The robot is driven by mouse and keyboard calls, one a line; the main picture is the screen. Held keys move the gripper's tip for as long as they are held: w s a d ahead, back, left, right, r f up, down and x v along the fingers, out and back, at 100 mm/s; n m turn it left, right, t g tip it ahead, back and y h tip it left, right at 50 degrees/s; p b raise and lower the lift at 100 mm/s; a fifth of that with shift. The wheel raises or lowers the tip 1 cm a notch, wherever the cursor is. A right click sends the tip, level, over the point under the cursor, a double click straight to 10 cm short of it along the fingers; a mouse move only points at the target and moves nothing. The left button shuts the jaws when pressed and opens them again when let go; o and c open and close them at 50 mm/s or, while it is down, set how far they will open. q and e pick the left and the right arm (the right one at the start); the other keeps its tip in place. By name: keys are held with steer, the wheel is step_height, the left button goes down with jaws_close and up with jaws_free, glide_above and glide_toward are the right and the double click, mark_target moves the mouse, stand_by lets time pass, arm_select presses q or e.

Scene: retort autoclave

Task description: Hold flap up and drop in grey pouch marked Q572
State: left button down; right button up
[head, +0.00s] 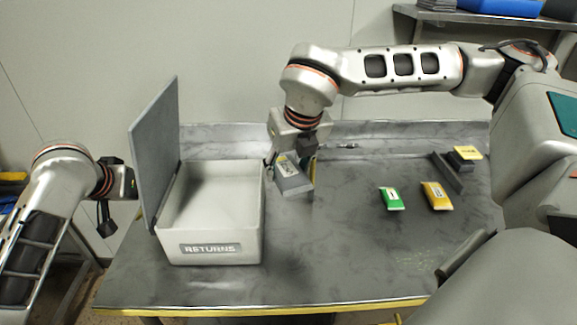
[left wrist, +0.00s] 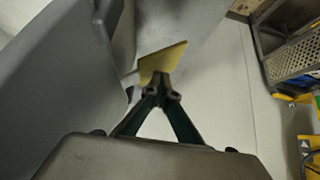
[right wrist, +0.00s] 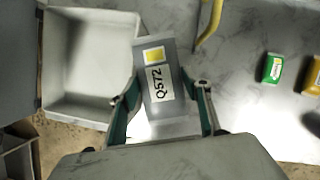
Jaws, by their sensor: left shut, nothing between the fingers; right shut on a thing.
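The white box marked RETURNS (head: 212,256) stands on the left of the table. Its grey flap (head: 155,150) is up, nearly upright on the box's left side, and the box looks empty inside. My left gripper (head: 108,222) is shut and empty, on the outer side of the flap; I cannot tell whether it touches it. Its closed fingertips show in the left wrist view (left wrist: 160,88). My right gripper (head: 296,160) is shut on the grey pouch (head: 293,180), just right of the box.
A green pouch (head: 391,198) and a yellow pouch (head: 436,196) lie on the table (head: 340,250) to the right. A dark rack with a yellow-topped piece (head: 467,153) is at the back right. The table's front middle is clear.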

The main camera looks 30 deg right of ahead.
steer(key=w+a, duration=0.7)
steer(key=a, duration=0.4)
steer(key=shift+a, duration=0.25)
stand_by(1.3)
steer(key=shift+f, duration=0.1)
steer(key=shift+f, duration=0.9)
steer(key=o, duration=1.3)
